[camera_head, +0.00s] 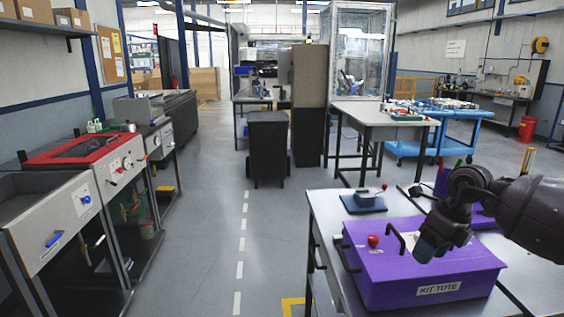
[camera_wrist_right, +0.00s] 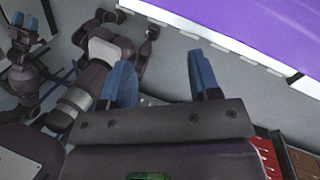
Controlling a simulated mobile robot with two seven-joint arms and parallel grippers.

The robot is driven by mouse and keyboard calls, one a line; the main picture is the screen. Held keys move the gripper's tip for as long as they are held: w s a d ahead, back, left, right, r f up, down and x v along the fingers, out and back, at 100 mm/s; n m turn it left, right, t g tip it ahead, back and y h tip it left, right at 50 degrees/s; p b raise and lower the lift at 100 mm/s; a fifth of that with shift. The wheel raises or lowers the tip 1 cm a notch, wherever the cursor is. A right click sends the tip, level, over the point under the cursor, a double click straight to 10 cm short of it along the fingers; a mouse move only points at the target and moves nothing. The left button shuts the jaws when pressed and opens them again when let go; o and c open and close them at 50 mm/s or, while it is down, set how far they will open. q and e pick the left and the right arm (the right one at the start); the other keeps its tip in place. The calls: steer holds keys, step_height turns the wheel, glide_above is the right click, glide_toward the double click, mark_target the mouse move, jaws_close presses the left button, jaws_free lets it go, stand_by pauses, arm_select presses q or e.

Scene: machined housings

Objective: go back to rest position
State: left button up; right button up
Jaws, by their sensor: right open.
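My right gripper (camera_head: 428,248) hangs over the right part of the purple kit tote's lid in the head view; whether it touches the lid I cannot tell. In the right wrist view its two blue fingers (camera_wrist_right: 162,80) stand apart with nothing between them. The purple tote (camera_head: 385,276) sits on the grey table, labelled KIT TOTE, with dark handles and a red knob (camera_head: 373,241). Its purple surface also shows at the top right of the wrist view (camera_wrist_right: 265,28). My left gripper (camera_wrist_right: 23,28) shows small at the wrist view's top left; its opening is unclear.
A small blue block with a red-tipped lever (camera_head: 364,202) lies behind the tote on the grey table (camera_head: 326,208). Another purple container (camera_head: 483,219) is partly hidden behind my right arm. Workstations (camera_head: 78,185) line the left wall. The floor aisle (camera_head: 215,220) is clear.

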steer(key=s+a+m+t+y, duration=0.3)
steer(key=a+m+t+y, duration=0.3)
steer(key=a, duration=0.4)
steer(key=s+a+m+t+y, duration=0.4)
steer(key=a+y, duration=0.4)
steer(key=a, duration=0.1)
steer(key=s+d+f+m+t+h, duration=0.1)
steer(key=s+d+f+m+h, duration=0.25)
steer(key=d+m+h, duration=0.35)
steer(key=s+d+f+m+t+h, duration=0.2)
steer(key=f+m+h, duration=0.3)
steer(key=m, duration=0.5)
steer(key=s+d+f+m+t+h, duration=0.1)
steer(key=s+d+f+m+h, duration=0.25)
steer(key=d+m+h, duration=0.35)
steer(key=s+f+m+g+y, duration=0.1)
steer(key=s+f+m+g, duration=0.4)
steer(key=s, duration=0.6)
steer(key=s+f+m+g, duration=0.3)
steer(key=s+f+g, duration=0.25)
steer(key=s, duration=0.45)
steer(key=w+f+n+t, duration=0.1)
steer(key=w+f+t, duration=0.6)
steer(key=f, duration=0.2)
steer(key=shift+w+a+y, duration=0.25)
steer(key=shift+a+y, duration=0.15)
